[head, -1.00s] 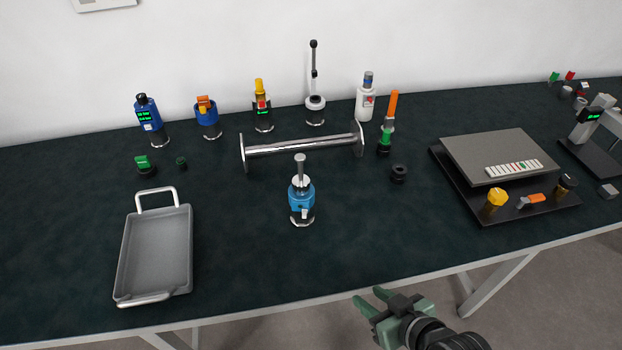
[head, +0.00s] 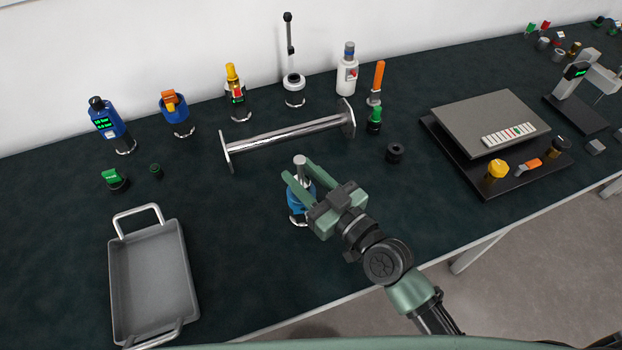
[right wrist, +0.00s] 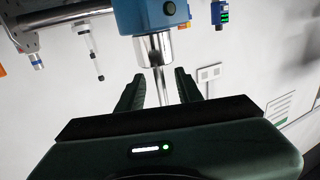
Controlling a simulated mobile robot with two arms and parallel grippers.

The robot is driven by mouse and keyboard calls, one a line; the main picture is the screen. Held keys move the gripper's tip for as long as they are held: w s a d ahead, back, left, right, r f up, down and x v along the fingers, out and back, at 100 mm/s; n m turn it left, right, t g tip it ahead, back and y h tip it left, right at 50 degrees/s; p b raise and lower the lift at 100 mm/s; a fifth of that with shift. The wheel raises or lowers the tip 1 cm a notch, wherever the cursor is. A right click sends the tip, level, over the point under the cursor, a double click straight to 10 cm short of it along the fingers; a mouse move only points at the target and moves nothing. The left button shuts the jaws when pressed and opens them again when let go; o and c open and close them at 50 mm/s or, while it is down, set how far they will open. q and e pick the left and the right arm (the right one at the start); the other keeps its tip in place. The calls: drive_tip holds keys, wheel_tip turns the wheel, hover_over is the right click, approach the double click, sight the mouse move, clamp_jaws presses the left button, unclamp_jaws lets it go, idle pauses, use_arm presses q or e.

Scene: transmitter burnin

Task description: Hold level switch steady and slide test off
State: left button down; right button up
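The blue device with an upright metal stem, apparently the level switch (head: 295,203), stands on the dark bench. My right gripper (head: 301,172) has its two green fingers on either side of the stem, just above the blue body. In the right wrist view the stem (right wrist: 158,75) passes between the spread fingers (right wrist: 160,92), with gaps showing, and the blue body (right wrist: 150,15) appears at the top. The gripper is open and holds nothing. Its arm hides the front of the blue body, so the test slide cannot be seen. My left gripper is not in view.
A metal flanged pipe (head: 285,133) lies just behind the device. A grey tray (head: 117,290) is at the left front. A black ring (head: 395,152) and a green-capped piece (head: 374,118) stand to the right. Several devices line the wall. The bench between tray and device is clear.

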drive_tip(key=x, duration=0.3)
drive_tip(key=shift+w+a, duration=0.2)
drive_tip(key=shift+f, duration=0.1)
clamp_jaws()
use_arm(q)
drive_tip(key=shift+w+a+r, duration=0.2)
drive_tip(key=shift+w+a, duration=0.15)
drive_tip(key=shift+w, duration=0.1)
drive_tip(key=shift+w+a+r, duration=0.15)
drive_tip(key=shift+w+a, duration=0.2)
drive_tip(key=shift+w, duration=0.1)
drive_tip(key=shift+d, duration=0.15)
